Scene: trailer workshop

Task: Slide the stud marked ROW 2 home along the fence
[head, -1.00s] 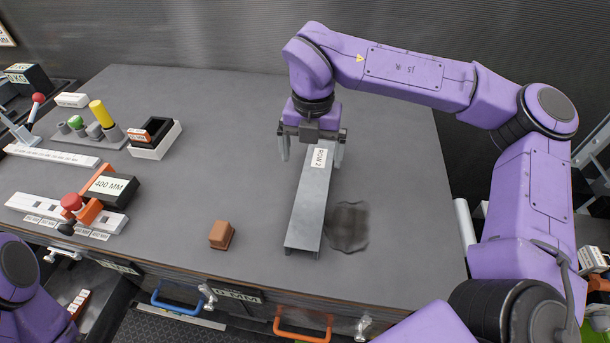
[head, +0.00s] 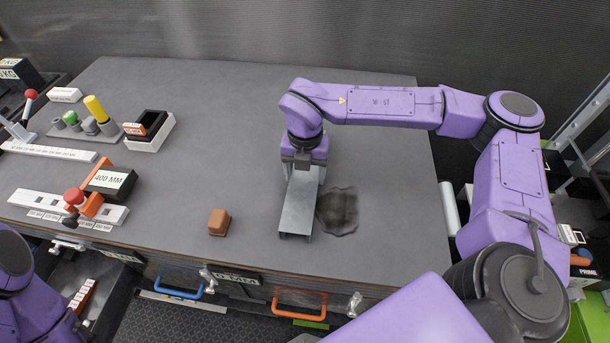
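The grey metal stud (head: 299,212) lies lengthwise on the bench, pointing toward the front edge. Its near end is open to view, and its far end and its ROW 2 label are hidden under my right gripper. My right gripper (head: 303,175) is down over the far part of the stud, its fingers close along the sides. Whether they press on it is not clear. At the left is a white slotted strip (head: 42,203) with a red-knobbed orange clamp (head: 88,203) and a black 400 MM block (head: 110,182). My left gripper is out of view.
A brown block (head: 218,222) stands left of the stud, and a dark stain (head: 338,210) lies just right of it. A black-and-white bin (head: 150,131) and coloured pegs (head: 96,108) stand at the back left. The bench middle behind the brown block is clear.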

